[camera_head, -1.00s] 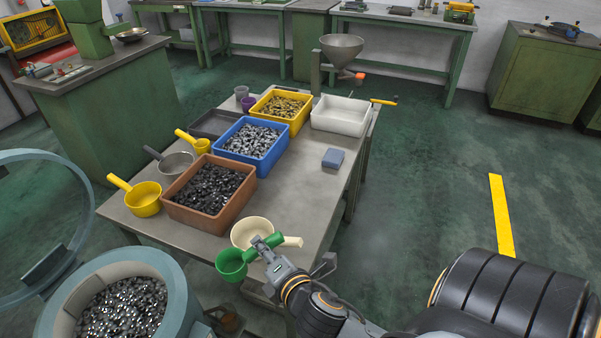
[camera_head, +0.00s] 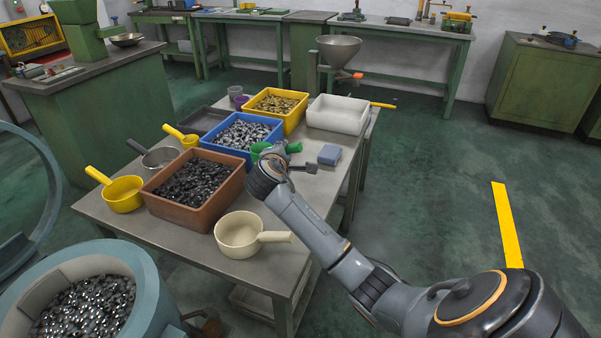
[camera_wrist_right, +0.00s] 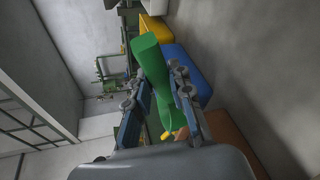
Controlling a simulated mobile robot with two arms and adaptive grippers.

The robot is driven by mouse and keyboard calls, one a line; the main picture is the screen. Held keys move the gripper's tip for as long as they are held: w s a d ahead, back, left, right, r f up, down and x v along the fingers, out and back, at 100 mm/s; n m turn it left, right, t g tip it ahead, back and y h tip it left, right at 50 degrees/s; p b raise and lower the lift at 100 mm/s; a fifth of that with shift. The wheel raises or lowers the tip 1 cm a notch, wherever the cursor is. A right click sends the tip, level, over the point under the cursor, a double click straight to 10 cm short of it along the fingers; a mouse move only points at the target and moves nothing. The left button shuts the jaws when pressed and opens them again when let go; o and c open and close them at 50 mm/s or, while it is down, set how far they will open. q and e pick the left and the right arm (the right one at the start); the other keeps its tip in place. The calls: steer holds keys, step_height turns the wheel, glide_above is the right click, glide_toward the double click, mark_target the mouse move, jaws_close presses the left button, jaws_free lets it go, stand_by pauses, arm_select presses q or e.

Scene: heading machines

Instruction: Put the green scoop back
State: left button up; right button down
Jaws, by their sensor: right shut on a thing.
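The green scoop (camera_head: 292,147) is in my right gripper (camera_head: 275,154), over the table (camera_head: 330,190) by the right corner of the blue bin in the head view. Much of its cup is hidden behind the gripper. In the right wrist view the green handle (camera_wrist_right: 150,62) lies between the two fingers of the right gripper (camera_wrist_right: 160,88), which is shut on it. I cannot tell whether the scoop touches the table. My left gripper is not in view.
The brown bin (camera_head: 205,218), blue bin (camera_head: 226,152), yellow bin (camera_head: 291,122) and white bin (camera_head: 338,116) line the table. A cream scoop (camera_head: 240,236) stands at the front, with yellow scoops at the left.

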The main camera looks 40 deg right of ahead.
steer(key=d+f, duration=0.2)
steer(key=d, duration=0.1)
steer(key=w+d+f, duration=0.1)
steer(key=d+f, duration=0.5)
steer(key=shift+w+d+b, duration=0.35)
steer(key=shift+d, duration=0.05)
step_height(320, 180, down, 3)
steer(key=shift+d+f, duration=0.1)
steer(key=shift+f, duration=0.1)
steer(key=c, duration=1.2)
jaws_free()
steer(key=shift+f, duration=0.1)
